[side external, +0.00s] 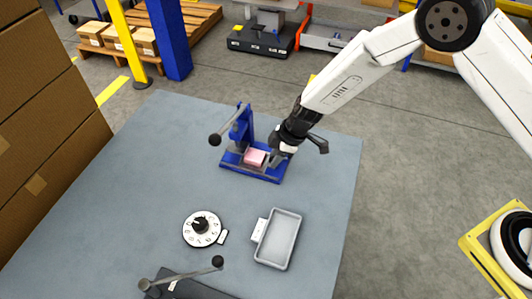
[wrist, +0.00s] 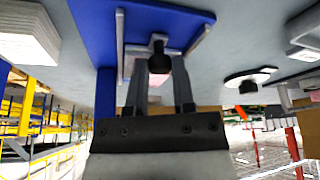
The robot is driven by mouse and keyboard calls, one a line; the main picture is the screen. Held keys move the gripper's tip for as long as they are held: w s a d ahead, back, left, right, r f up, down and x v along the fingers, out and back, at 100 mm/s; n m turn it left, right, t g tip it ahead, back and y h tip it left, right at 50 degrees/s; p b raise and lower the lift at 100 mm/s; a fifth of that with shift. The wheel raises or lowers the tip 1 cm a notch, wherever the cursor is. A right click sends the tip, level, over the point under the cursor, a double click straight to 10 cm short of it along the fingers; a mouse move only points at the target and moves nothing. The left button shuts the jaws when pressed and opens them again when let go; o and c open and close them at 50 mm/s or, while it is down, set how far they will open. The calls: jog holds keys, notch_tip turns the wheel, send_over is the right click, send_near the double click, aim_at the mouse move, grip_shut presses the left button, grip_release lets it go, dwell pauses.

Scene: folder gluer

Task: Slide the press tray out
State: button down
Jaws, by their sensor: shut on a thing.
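A blue press (side external: 245,122) with a lever ending in a black ball stands near the middle of the grey table. A pink block (side external: 255,157) sits low on its base, where the press tray is; the tray itself is mostly hidden. My gripper (side external: 276,155) is at the right side of the press base, beside the pink block. In the wrist view my gripper (wrist: 162,82) has its two fingers on either side of a small black knob (wrist: 157,60) in front of the blue base, with pink showing between them. It is shut on the press tray's handle.
A grey open tray (side external: 292,216) with a white label lies nearer the front. A white dial (side external: 202,228) with a black knob is left of it. A dark device with a ball-ended lever (side external: 217,262) stands at the front edge. Brown cartons (side external: 35,130) are stacked at left. Table right of the press is clear.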

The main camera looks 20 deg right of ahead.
jog(key=shift+s+d, duration=1.55)
jog(key=shift+c, duration=2.2)
grip_release()
jog(key=shift+r, duration=0.2)
jog(key=shift+d+r, duration=0.1)
jog(key=shift+r, duration=0.05)
jog(key=v, duration=0.7)
